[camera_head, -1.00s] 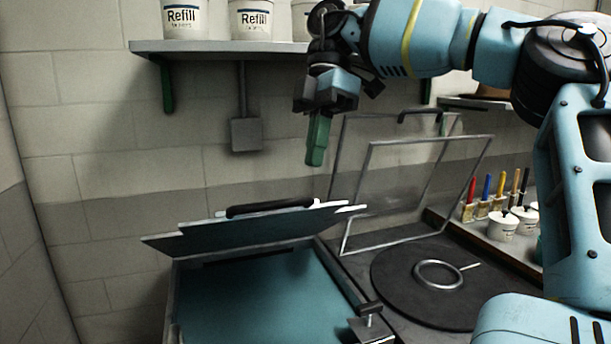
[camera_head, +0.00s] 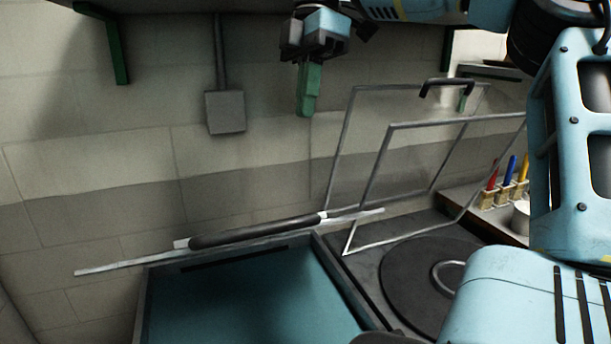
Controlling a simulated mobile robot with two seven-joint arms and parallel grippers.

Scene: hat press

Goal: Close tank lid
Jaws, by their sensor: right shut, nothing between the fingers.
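The tank (camera_head: 350,290) stands at the bottom centre with its top open, showing a teal inside. Its lid (camera_head: 125,264) stands raised along the tank's far side. I see the lid almost edge-on as a thin pale strip, with a black bar handle (camera_head: 258,231) along it. My right gripper (camera_head: 308,112) is at the upper middle, its green fingers shut together and pointing down. It is empty, above the lid in the picture and apart from it. My left gripper is not in view.
Right of the tank, a wire-framed mesh screen (camera_head: 383,165) stands open behind a round dark plate (camera_head: 405,285) with a metal ring (camera_head: 440,272). Brushes (camera_head: 508,180) stand at the right. A wall box (camera_head: 226,112) and shelf (camera_head: 105,8) are behind.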

